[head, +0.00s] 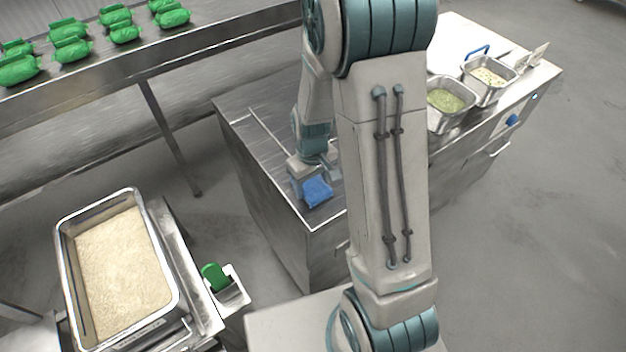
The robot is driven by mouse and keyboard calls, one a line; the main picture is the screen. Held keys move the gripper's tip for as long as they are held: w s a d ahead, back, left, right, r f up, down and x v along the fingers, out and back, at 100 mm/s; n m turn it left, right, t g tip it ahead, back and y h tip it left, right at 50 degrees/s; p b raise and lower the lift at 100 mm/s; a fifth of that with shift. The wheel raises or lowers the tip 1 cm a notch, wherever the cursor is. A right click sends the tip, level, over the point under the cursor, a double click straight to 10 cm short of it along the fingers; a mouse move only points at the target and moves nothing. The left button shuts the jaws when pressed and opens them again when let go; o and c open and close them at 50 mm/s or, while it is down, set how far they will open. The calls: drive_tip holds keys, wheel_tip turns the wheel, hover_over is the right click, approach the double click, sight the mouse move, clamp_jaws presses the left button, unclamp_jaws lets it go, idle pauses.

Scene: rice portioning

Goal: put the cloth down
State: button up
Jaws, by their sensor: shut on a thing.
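A blue cloth (317,192) is at the front part of the steel counter top, near its front edge. My gripper (314,179) is over the counter, pointing down, and is shut on the cloth. The cloth shows below and in front of the gripper. I cannot tell whether the cloth touches the counter. My arm covers the right part of the counter top (262,118) and part of the gripper's surroundings.
A tray of rice (125,265) stands at the lower left, with a green-handled tool in a small holder (232,290) beside it. Green packs (70,48) lie on a steel shelf at the upper left. Food pans (450,103) stand on the right counter.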

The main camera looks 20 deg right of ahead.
sight(312, 184)
drive_tip(key=shift+f, duration=0.15)
drive_tip(key=o, duration=1.1)
wheel_tip(312, 184, up, 12)
drive_tip(key=s+r+m+t, duration=0.3)
drive_tip(key=s+r, duration=0.6)
drive_tip(key=s, duration=0.5)
drive_tip(key=shift+m+b, duration=0.3)
drive_tip(key=shift+b, duration=0.05)
